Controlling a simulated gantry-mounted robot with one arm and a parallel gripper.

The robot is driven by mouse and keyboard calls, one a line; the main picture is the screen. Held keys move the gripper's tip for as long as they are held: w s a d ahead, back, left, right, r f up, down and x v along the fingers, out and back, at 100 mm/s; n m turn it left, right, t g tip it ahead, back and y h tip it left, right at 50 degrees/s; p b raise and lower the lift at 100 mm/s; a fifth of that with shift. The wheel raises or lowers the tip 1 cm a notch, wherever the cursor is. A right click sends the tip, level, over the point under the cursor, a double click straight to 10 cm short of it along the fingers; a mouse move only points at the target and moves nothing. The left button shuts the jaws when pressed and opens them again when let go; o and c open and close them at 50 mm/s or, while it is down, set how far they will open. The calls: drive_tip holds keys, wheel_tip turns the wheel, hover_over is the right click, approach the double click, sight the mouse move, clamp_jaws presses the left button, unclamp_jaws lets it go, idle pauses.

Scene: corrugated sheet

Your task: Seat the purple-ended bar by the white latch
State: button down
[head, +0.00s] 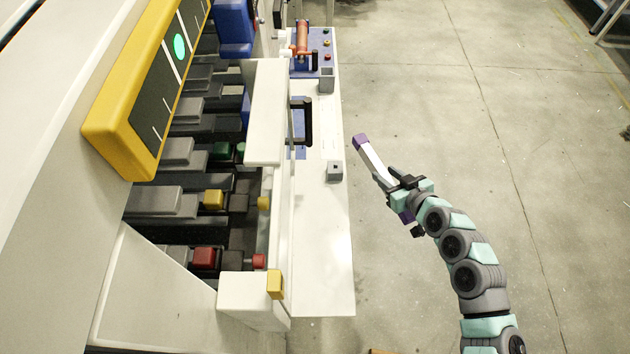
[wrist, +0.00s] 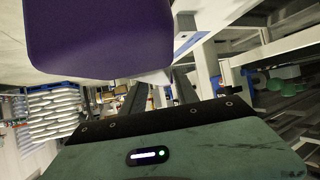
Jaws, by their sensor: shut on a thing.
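The bar (head: 372,160) has a white middle and purple ends, and it is off the machine, out over the open floor. My gripper (head: 396,187) is shut on the bar between its ends. The bar slants, with one purple end up and left and the other partly hidden below my gripper. In the wrist view a purple end (wrist: 98,38) fills the upper left, close to the camera, and hides part of my gripper's fingers (wrist: 160,88). I cannot tell for sure which white part of the machine is the latch.
A white ledge (head: 322,245) runs along the machine, left of my gripper. It carries two small grey square fittings (head: 335,171) (head: 326,80). A black handle (head: 305,122) and an orange-handled part (head: 302,38) stand by it. The concrete floor (head: 450,95) is clear on the right.

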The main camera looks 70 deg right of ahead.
drive_tip(key=f, duration=0.1)
drive_tip(key=f+b, duration=0.1)
drive_tip(key=f, duration=0.1)
drive_tip(key=s+f, duration=0.1)
drive_tip(key=shift+a+f, duration=0.4)
drive_tip(key=b, duration=0.6)
hover_over(316, 208)
wheel_tip(316, 208, down, 4)
drive_tip(key=shift+s+r, duration=0.1)
drive_tip(key=shift+r, duration=0.15)
drive_tip(key=shift+s+f, duration=0.15)
drive_tip(key=shift+f, duration=0.1)
wheel_tip(316, 208, down, 4)
drive_tip(key=shift+r+b, duration=0.1)
drive_tip(key=shift+b, duration=0.9)
drive_tip(key=shift+w+a+b, duration=0.1)
drive_tip(key=shift+w+b, duration=0.1)
drive_tip(key=shift+b, duration=0.1)
drive_tip(key=shift+w, duration=0.1)
